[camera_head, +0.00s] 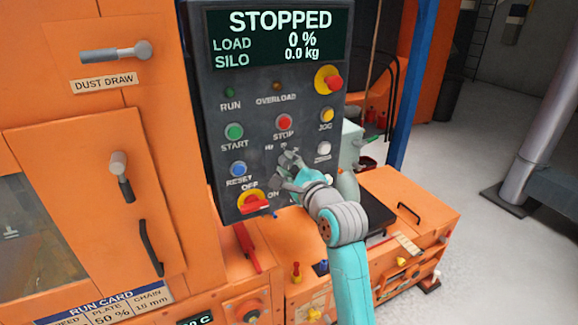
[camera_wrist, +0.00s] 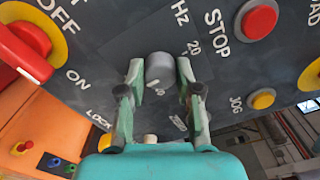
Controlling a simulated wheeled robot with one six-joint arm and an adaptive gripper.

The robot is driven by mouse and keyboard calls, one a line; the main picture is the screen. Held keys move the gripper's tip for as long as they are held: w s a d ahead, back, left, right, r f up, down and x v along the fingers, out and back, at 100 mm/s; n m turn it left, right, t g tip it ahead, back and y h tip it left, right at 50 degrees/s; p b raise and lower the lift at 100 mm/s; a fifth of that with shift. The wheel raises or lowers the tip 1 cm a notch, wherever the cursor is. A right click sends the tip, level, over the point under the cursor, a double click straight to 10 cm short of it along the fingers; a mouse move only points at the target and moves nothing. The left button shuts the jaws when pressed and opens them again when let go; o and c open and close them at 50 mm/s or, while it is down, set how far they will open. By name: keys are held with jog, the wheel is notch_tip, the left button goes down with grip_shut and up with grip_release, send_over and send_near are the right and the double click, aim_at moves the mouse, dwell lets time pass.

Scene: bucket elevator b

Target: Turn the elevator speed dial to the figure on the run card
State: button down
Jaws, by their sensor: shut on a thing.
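The grey speed dial (camera_wrist: 160,66) sits on the dark control panel (camera_head: 222,130), with "Hz" and "20" printed near it in the wrist view. My gripper (camera_wrist: 160,74) is shut on the dial, one finger on each side. A light pointer mark shows on the dial's lower part, but the figure it points to is unclear. In the head view my gripper (camera_head: 288,163) covers most of the dial. The run card (camera_head: 112,308) at the bottom left shows "PLATE 50 %" and a chain entry; its speed figure is cut off by the frame edge.
The display (camera_head: 282,38) reads STOPPED, load 0 %, silo 0.0 kg. Close to the dial are the red STOP button (camera_head: 285,122), yellow JOG button (camera_head: 327,115), white button (camera_head: 323,149) and red ON/OFF switch (camera_head: 254,205). A red emergency button (camera_head: 332,82) sits upper right.

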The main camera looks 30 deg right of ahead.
jog(key=shift+f+m, duration=0.1)
jog(key=shift+m, duration=0.3)
jog(key=c, duration=0.8)
grip_release()
jog(key=shift+s, duration=0.15)
jog(key=s, duration=1.1)
jog(key=shift+s, duration=0.35)
